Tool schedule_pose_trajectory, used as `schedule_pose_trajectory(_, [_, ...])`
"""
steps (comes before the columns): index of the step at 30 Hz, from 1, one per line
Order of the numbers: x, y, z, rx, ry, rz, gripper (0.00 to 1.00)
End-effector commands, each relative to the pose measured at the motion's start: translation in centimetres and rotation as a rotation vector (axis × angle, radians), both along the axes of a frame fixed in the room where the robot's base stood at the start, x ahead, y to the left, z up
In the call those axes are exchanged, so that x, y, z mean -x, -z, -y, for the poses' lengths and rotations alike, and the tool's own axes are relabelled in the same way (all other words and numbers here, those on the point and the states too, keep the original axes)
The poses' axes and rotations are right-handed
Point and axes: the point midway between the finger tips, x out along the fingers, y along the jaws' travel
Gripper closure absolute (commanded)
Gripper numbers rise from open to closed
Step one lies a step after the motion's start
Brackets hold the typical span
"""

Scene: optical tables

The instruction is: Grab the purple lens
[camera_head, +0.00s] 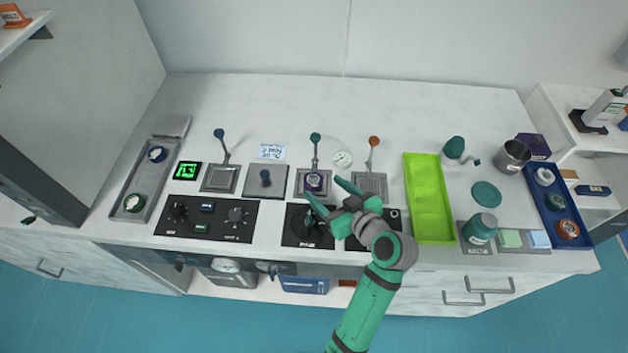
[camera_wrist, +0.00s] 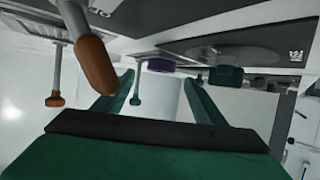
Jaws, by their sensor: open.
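The purple lens (camera_head: 314,181) is a small round piece with a pale centre, on a grey square plate (camera_head: 309,195) near the middle of the table. In the wrist view the purple lens (camera_wrist: 160,66) shows as a small purple cylinder between and beyond my fingertips. My gripper (camera_head: 321,187) is open and empty, reaching in from the lower right with its fingertips close to the lens. Its two green fingers (camera_wrist: 158,80) are spread apart in the wrist view. I cannot tell whether a finger touches the lens.
Black knob panels (camera_head: 222,218) lie in front. A lime tray (camera_head: 428,200) is to the right.

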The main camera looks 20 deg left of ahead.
Motion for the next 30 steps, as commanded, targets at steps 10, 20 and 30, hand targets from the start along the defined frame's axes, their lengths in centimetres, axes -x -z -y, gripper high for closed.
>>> schedule_pose_trajectory(10, [-2.2, 1.4, -3.1, 0.0, 0.002, 0.0, 0.36])
schedule_pose_trajectory(20, [-2.9, 1.9, -3.9, 0.0, 0.003, 0.0, 0.36])
schedule_pose_trajectory(30, [-2.9, 1.8, -3.9, 0.0, 0.003, 0.0, 0.81])
